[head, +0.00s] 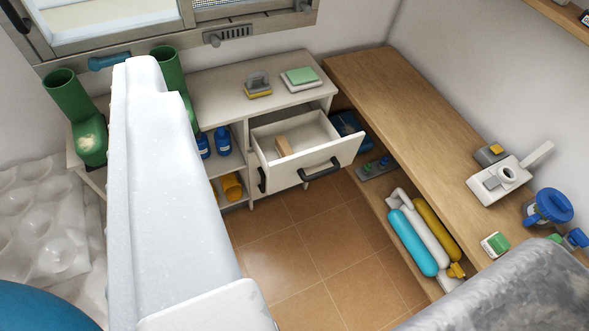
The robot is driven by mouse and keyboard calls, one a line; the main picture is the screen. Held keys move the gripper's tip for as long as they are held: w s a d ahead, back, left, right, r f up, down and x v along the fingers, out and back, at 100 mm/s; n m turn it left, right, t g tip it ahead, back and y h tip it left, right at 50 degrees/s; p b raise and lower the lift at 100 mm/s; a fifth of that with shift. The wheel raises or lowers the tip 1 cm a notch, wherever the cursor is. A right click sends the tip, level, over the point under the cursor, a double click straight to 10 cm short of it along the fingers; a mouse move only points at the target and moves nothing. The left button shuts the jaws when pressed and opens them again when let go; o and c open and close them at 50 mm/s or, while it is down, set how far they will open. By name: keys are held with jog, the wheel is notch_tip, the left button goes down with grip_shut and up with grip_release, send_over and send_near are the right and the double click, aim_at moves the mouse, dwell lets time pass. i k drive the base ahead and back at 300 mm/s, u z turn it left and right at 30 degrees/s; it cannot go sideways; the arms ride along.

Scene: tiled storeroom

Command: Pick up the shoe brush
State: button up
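A grey-handled item with a yellow base (258,85), perhaps another brush, stands on the white cabinet top (215,93) above. No gripper fingers can be made out in the head view, and nothing is seen touching the tan block.
The drawer juts out over the tiled floor (310,235), which is clear in the middle. A wooden bench (425,120) runs along the right, with bottles (411,240) below. A large white shape (165,190) blocks much of the left; grey marbled bulk (520,300) fills the bottom right.

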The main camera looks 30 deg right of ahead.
aim_at(282, 148)
jog(key=k, duration=0.8)
jog(key=z, duration=0.5)
jog(key=i, duration=2.15)
jog(key=u, duration=0.45)
